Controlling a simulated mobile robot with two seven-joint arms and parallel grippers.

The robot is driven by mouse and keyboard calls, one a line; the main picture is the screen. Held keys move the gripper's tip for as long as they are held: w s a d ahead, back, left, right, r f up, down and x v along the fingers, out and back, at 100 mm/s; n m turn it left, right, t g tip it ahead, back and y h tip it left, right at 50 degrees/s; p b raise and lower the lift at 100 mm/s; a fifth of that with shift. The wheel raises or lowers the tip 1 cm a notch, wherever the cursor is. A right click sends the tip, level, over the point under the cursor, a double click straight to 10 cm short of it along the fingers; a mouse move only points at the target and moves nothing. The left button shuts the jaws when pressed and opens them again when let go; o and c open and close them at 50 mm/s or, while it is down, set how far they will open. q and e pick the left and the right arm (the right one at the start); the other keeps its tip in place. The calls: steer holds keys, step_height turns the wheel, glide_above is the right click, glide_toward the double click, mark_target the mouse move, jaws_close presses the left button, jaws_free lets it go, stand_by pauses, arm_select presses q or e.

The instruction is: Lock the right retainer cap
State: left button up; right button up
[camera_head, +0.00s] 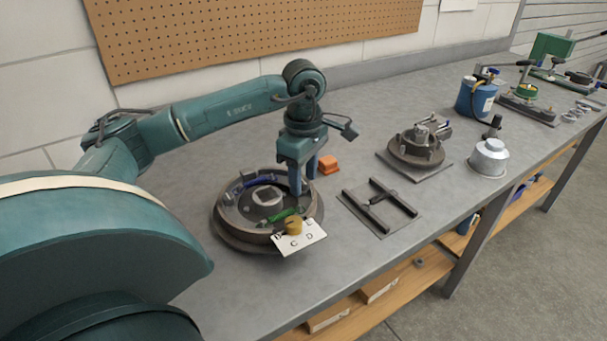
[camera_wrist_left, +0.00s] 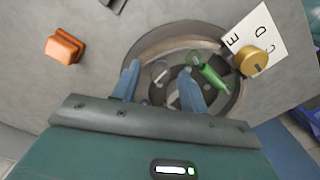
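The green part (camera_wrist_left: 211,73) lies beside one finger. My right gripper is not in view.
A white lettered card (camera_head: 308,240) with a brass knob (camera_head: 293,225) stands at the assembly's front edge. An orange block (camera_head: 328,165) lies behind the gripper. A dark metal frame (camera_head: 378,205), a hub assembly (camera_head: 416,150) and a silver canister (camera_head: 488,158) stand farther right.

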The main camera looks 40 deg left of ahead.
mark_target(303, 181)
arm_select(q)
steer(key=shift+r, duration=0.1)
step_height(303, 181, up, 13)
steer(key=p, duration=0.2)
steer(key=shift+p, duration=0.3)
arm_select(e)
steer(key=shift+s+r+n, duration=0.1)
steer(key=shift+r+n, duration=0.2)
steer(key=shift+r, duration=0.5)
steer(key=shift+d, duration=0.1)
